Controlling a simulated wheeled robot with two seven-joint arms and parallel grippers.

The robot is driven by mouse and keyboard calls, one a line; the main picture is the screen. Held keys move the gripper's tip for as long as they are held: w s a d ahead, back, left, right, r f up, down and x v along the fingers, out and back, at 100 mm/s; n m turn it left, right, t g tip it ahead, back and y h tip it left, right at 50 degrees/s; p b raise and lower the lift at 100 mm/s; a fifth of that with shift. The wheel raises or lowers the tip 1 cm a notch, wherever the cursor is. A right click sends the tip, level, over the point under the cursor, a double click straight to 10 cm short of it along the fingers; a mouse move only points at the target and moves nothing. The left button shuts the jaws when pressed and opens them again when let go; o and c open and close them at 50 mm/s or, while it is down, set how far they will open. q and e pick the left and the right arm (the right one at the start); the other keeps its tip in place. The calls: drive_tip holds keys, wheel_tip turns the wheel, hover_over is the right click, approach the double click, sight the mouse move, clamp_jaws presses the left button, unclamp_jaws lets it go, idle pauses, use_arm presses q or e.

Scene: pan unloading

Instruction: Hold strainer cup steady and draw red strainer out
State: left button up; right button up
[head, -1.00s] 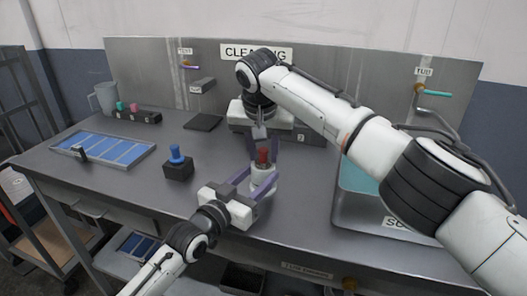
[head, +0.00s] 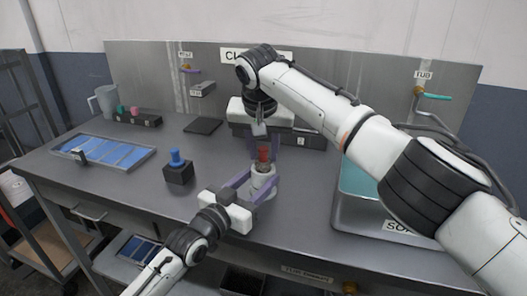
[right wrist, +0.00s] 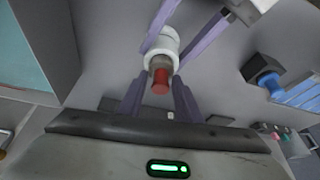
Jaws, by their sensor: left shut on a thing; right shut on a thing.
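The red strainer (head: 263,154) has a red grip and a grey lower body. It stands upright at the mouth of the white strainer cup (head: 264,182), with part of the grey body showing above the rim. My right gripper (head: 265,147) reaches down from above and is shut on the red strainer. My left gripper (head: 260,186) comes from the front and is shut around the cup on the table. The right wrist view shows the red grip (right wrist: 161,82) between my right fingers and the white cup (right wrist: 162,45) between my left fingers. The strainer's lower end is hidden in the cup.
A black block with a blue-topped piece (head: 177,160) stands to the left. A blue-panelled tray (head: 118,153) lies further left. A sink basin (head: 350,212) is at the right. A dark numbered rack (head: 305,138) stands behind my right gripper. The table's front left is clear.

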drive_tip(key=shift+r, duration=2.9)
use_arm(q)
drive_tip(key=o, duration=1.2)
drive_tip(key=shift+o, duration=0.2)
drive_tip(key=shift+s, duration=0.1)
